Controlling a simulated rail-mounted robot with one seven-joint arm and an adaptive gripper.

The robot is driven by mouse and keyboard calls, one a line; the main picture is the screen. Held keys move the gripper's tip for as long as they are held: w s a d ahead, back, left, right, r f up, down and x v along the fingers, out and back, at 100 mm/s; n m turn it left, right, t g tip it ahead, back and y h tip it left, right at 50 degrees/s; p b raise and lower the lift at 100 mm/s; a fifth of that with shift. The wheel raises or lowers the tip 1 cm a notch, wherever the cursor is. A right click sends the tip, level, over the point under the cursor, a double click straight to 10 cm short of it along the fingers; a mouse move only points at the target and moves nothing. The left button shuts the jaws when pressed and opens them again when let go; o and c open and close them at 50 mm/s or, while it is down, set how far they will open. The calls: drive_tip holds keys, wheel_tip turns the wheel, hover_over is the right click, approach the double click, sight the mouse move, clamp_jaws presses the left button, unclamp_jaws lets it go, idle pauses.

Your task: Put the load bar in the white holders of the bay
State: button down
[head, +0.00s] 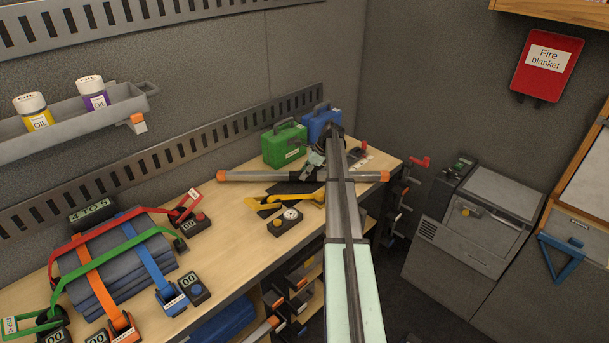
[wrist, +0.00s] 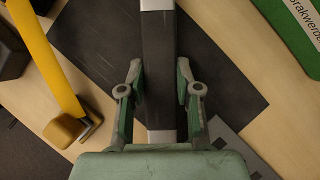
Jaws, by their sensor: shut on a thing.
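The load bar (head: 250,176) is a long grey bar with orange ends and a dark middle grip. It lies crosswise over the back part of the workbench in the head view. In the wrist view the bar (wrist: 159,60) runs lengthwise between the fingers, over a dark mat. My gripper (head: 316,166) is shut on its dark middle section; the fingers (wrist: 160,80) sit on both sides of it. I cannot tell whether the bar touches the mat or hangs just above it. I cannot clearly make out the white holders of the bay.
Green (head: 284,145) and blue (head: 321,122) cases stand behind the bar. Strapped grey blankets (head: 115,265) fill the bench's left. Shelves with orange-ended pieces (head: 300,285) are below the bench edge.

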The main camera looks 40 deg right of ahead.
drive_tip(key=shift+f, duration=0.7)
drive_tip(key=c, duration=0.8)
unclamp_jaws()
drive_tip(key=shift+f, duration=0.15)
drive_tip(key=shift+o, duration=0.4)
drive_tip(key=b+v, duration=0.3)
drive_tip(key=v, duration=0.9)
